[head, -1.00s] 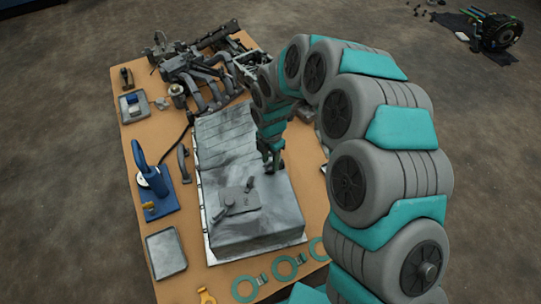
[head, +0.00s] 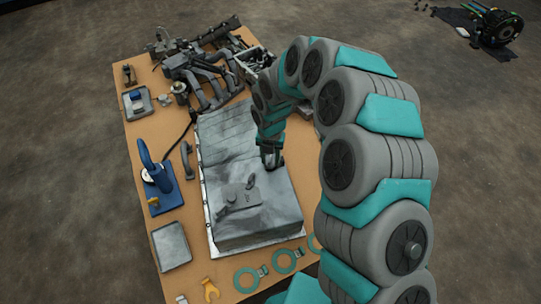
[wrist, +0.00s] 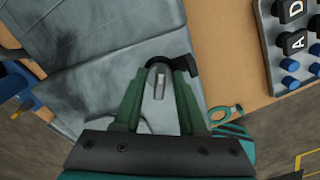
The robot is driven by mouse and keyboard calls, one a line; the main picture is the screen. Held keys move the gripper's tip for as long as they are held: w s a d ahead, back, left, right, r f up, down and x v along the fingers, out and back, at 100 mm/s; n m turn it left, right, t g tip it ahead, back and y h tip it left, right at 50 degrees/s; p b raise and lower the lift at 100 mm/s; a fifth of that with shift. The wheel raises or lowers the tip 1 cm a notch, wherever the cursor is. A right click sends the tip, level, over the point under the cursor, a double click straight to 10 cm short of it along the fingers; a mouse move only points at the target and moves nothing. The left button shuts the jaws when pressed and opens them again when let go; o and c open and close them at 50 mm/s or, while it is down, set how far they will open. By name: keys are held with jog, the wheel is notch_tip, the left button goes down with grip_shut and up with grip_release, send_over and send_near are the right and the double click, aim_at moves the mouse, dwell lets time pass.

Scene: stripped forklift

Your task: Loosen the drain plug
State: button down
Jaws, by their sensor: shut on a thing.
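A grey ribbed pan-like casing (head: 225,140) lies on the brown bench. My gripper (head: 271,162) points down at the right side of its raised block. In the wrist view my gripper's green fingers (wrist: 161,78) are shut on a small grey rounded piece with a light slot, which appears to be the drain plug (wrist: 160,72). A dark hooked part (wrist: 187,64) shows beside the tips. The fingers hide much of the plug, and I cannot tell how far it is turned.
Dark engine parts (head: 200,75) crowd the back. A panel with lettered buttons (wrist: 292,42) stands right.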

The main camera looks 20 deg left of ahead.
aim_at(270, 158)
jog(key=shift+r+n+p, duration=0.15)
jog(key=shift+n+p, duration=0.25)
jog(key=shift+n, duration=0.3)
jog(key=n, duration=0.3)
jog(key=shift+n+p, duration=0.35)
jog(key=shift+n, duration=0.05)
jog(key=c, duration=0.6)
grip_release()
jog(key=shift+r+p, duration=0.7)
jog(key=shift+r, duration=1.45)
